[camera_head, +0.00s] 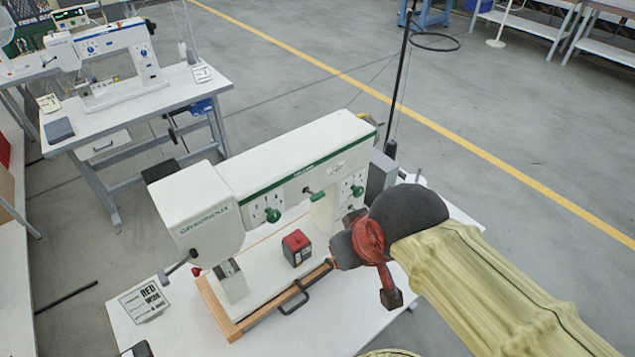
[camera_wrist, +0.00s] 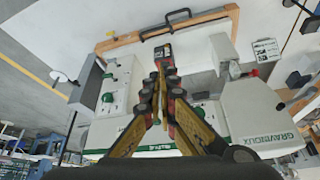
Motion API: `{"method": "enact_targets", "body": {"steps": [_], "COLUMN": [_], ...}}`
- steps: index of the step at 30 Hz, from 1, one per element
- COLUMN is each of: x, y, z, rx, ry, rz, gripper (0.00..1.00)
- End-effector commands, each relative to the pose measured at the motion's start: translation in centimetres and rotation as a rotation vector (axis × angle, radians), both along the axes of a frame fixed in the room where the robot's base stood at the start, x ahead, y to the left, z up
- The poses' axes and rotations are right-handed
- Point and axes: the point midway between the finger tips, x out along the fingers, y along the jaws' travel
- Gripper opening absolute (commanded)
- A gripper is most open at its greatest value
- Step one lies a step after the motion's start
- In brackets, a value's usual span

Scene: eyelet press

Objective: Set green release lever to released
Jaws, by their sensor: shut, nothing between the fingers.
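The white eyelet press (camera_head: 290,165) with a green stripe stands on a white table. Its green release lever (camera_head: 317,196) is a short grey arm with a green end on the front face, between two green dial knobs (camera_head: 272,214) (camera_head: 356,190). In the wrist view the press (camera_wrist: 100,135) appears upside down; I cannot make out the lever there, as my fingers cover that part. My gripper (camera_head: 352,238) is in front of the press's right side, to the right of and below the lever, apart from it. In the wrist view my gripper (camera_wrist: 160,72) has its fingertips together, holding nothing.
A dark box with a red top (camera_head: 297,248) stands on the press's base. A wooden rail (camera_head: 255,317) with a black handle (camera_head: 294,301) runs along the front. A black pole (camera_head: 400,80) rises behind the press. Another machine table is at upper left.

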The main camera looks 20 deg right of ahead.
Motion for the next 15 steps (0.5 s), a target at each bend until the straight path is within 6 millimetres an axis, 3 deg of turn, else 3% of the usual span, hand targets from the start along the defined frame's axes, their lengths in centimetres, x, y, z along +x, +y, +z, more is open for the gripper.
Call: {"method": "enact_targets", "body": {"steps": [5,15], "x": [1.5,7.2], "y": [0.0,-0.3], "z": [2.4,7.3], "rx": [0.000,-0.036], "ry": [0.096,0.262], "rz": [-0.001,0.082], "gripper": [0.00,0.00]}}
